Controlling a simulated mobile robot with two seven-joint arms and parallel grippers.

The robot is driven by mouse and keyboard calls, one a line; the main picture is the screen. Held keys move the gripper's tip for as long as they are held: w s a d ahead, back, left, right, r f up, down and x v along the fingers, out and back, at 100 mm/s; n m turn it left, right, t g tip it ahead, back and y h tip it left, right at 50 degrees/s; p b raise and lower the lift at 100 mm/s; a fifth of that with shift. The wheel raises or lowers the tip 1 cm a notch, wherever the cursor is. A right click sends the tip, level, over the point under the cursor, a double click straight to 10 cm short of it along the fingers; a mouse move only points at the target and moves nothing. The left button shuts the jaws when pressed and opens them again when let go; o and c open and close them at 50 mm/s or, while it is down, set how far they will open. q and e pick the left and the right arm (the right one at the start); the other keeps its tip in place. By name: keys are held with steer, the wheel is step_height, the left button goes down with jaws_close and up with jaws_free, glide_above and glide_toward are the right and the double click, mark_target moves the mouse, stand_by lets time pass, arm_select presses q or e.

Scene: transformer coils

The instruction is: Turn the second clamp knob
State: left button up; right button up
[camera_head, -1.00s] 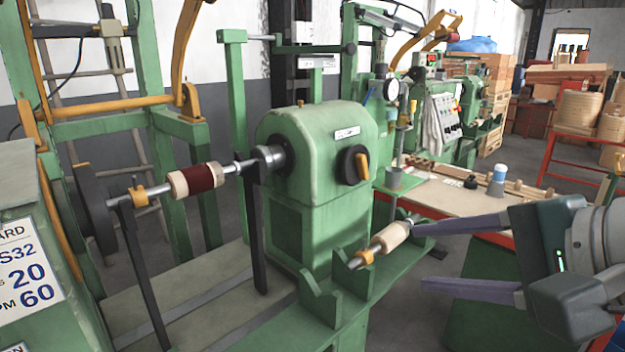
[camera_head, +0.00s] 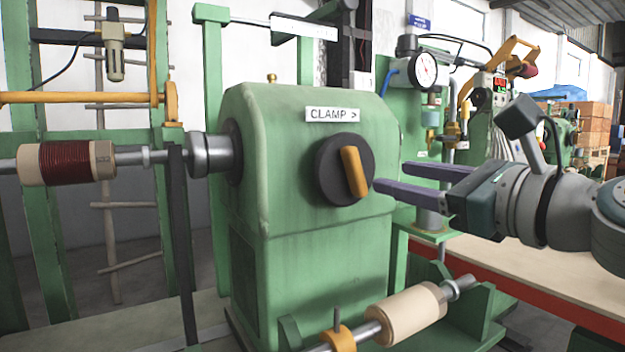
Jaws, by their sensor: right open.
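The clamp knob (camera_head: 354,172) is a round black disc with an orange bar handle, tilted slightly off vertical. It sits on the front of the green machine housing (camera_head: 300,130), below a label reading "CLAMP >". My right gripper (camera_head: 390,188) comes in from the right with its two purple-grey fingers pointing at the knob. It is open and empty; its fingertips are close to the knob's right edge, and whether they touch it I cannot tell. My left gripper is not in view. No other clamp knob shows.
A shaft with a dark red coil (camera_head: 65,164) runs into the chuck (camera_head: 213,155) left of the housing. A second shaft with a cream spool (camera_head: 405,312) rests on green brackets below the knob. A dial gauge (camera_head: 424,70) stands behind my right gripper.

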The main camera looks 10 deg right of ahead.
mark_target(359, 169)
steer(key=b+x, duration=0.1)
steer(key=x, duration=0.5)
steer(key=shift+a, duration=0.1)
steer(key=shift+b+x, duration=0.35)
steer(key=shift+x, duration=0.55)
jaws_close()
